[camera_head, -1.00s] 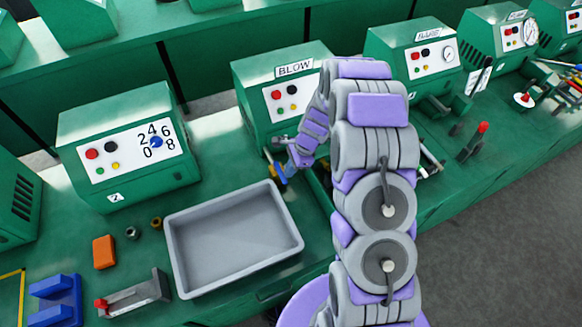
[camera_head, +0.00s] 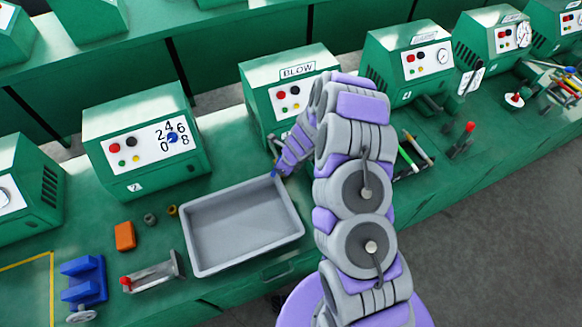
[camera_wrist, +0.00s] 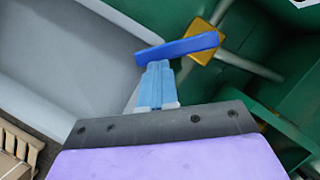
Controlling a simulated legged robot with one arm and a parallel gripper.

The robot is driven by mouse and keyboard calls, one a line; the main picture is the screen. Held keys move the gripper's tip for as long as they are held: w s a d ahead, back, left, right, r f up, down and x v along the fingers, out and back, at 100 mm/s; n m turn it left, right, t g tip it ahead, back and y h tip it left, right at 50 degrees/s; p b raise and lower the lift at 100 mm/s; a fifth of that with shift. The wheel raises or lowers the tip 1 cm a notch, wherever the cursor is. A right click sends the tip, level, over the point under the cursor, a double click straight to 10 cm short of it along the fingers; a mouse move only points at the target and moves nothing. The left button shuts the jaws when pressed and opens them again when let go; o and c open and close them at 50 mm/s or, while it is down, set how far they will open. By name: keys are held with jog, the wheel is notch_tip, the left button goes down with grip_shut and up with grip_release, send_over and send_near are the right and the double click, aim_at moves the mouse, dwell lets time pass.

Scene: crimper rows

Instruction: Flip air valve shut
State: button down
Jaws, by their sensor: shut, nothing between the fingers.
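The air valve shows in the wrist view as a blue lever handle (camera_wrist: 178,47) beside a yellow brass-coloured body (camera_wrist: 205,42) on a grey pipe. The lever lies nearly crosswise in that view, its right end over the body. My gripper (camera_wrist: 155,72) has its light blue fingers together and empty, with their tips right at the lever's underside; whether they touch it I cannot tell. In the head view my gripper (camera_head: 276,172) is low in front of the BLOW machine (camera_head: 287,97), by the tray's back right corner. My arm hides most of the valve there.
A grey tray (camera_head: 190,240) lies left of my gripper and fills the left of the wrist view. The numbered machine (camera_head: 145,140) stands behind it. An orange block (camera_head: 125,236) and a red-tipped metal fixture (camera_head: 153,277) lie left. Pens (camera_head: 415,150) lie right of my arm.

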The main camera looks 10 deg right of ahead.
jog(key=m, duration=0.1)
jog(key=a+m, duration=0.1)
jog(key=m, duration=0.1)
jog(key=a+m+t+h, duration=0.1)
jog(key=shift+w+a+m, duration=0.2)
jog(key=shift+w+m, duration=0.1)
jog(key=a+m, duration=0.1)
jog(key=m, duration=0.1)
jog(key=w+m+h+b, duration=0.1)
jog(key=shift+w+a+m+t+h, duration=0.2)
jog(key=shift+a+m+t+h, duration=0.1)
jog(key=shift+a+m+t, duration=0.1)
jog(key=shift+w, duration=0.1)
